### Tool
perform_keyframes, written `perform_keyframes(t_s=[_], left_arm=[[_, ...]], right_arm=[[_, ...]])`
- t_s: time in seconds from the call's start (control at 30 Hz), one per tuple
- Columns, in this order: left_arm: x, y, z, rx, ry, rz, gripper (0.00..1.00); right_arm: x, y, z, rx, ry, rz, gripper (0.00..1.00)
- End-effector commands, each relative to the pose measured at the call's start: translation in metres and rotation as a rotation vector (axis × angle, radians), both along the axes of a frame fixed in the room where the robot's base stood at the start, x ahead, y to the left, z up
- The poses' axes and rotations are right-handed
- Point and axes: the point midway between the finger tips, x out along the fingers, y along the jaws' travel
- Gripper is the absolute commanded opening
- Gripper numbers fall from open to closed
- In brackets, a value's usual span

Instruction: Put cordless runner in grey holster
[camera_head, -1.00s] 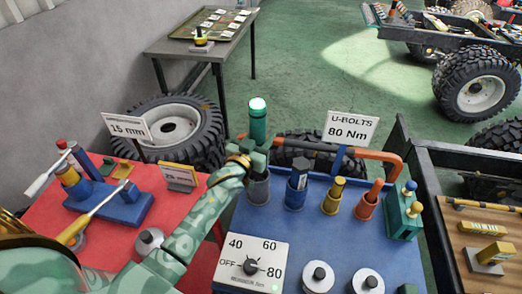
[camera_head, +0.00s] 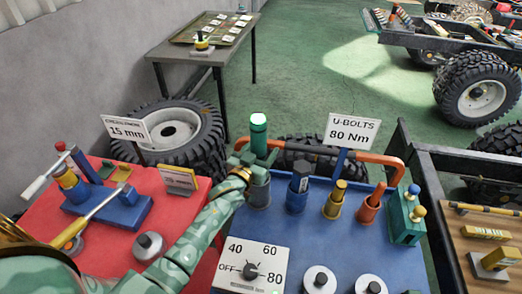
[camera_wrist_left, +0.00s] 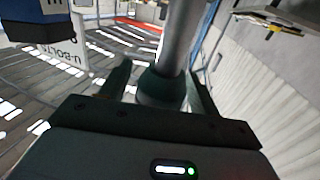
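The cordless runner (camera_head: 258,138) is a green upright cylinder with a glowing green top. It stands in the grey holster (camera_head: 259,194) at the back left of the blue bench; its lower part is hidden. My left gripper (camera_head: 254,158) is around the runner just above the holster. In the left wrist view the runner's grey shaft (camera_wrist_left: 180,40) and dark green collar (camera_wrist_left: 161,86) stand between the spread fingers, with narrow gaps beside them. My left gripper looks open. My right gripper is not in view.
Blue (camera_head: 297,195), yellow (camera_head: 333,203) and orange (camera_head: 369,208) holsters with tools stand to the right. An orange pipe (camera_head: 375,158) and a U-bolts sign (camera_head: 353,131) are behind. A dial panel (camera_head: 250,267) is in front. A red bench (camera_head: 90,255) lies left.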

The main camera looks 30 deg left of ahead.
Motion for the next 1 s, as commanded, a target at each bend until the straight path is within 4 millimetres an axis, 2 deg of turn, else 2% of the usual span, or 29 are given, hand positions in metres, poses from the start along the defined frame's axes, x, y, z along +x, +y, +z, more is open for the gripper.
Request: perform_keyframes(t_s=[0.17,0.27,0.5,0.63,0.8,1.0], left_arm=[[-0.007,0.0,0.002,0.0,0.001,0.0,0.62],[-0.025,0.0,0.003,0.0,0.002,0.0,0.62],[-0.082,0.0,0.003,0.0,0.002,0.0,0.62],[-0.105,0.001,0.003,0.001,0.002,0.0,0.62],[-0.119,0.001,0.004,0.0,-0.001,0.0,0.62],[-0.12,0.001,0.004,0.0,-0.001,0.0,0.62]], right_arm=[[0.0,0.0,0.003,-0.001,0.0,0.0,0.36],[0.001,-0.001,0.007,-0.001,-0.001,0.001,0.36],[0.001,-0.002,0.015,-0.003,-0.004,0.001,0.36],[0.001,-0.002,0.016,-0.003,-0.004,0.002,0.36],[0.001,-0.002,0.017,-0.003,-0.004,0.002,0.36],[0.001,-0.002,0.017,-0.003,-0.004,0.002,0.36]])
